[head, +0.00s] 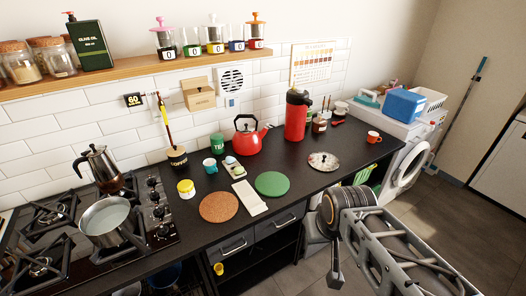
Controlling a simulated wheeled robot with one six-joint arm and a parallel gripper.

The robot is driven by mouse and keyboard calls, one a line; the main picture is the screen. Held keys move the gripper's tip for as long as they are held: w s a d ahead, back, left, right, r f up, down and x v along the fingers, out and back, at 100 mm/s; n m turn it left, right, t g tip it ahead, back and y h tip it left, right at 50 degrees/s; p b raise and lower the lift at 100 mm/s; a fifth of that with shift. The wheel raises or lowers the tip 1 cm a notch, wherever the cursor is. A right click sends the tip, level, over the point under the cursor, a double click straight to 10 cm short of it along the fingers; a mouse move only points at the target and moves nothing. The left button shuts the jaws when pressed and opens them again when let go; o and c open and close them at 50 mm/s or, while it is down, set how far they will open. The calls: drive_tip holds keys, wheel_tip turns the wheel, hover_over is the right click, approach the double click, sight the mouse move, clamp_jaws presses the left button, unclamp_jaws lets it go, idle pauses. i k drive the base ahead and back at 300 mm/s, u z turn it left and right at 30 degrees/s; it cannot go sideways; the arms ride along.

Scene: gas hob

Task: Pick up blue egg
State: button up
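I cannot make out a blue egg for certain. A small pale green and white item (234,167) lies on the black worktop (300,178) in front of the red kettle; it is too small to tell what it holds. A teal mug (210,166) stands just left of it. My arm comes in at the lower right, and my gripper (334,245) seems to be at its left end, in front of the worktop edge and well to the right of these items. Its fingers are not clear, and I see nothing held in it.
A steel pot (105,219) of liquid sits on the gas hob (158,235) at left. A cork mat (219,207), a green mat (272,184), a yellow-lidded jar (186,189), a red kettle (249,137) and a red flask (297,115) stand around. Front right worktop is fairly clear.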

sight(229, 159)
drive_tip(key=z, duration=0.35)
drive_tip(key=i, duration=0.65)
drive_tip(key=u, duration=0.6)
drive_tip(key=i, duration=0.55)
drive_tip(key=u, duration=0.6)
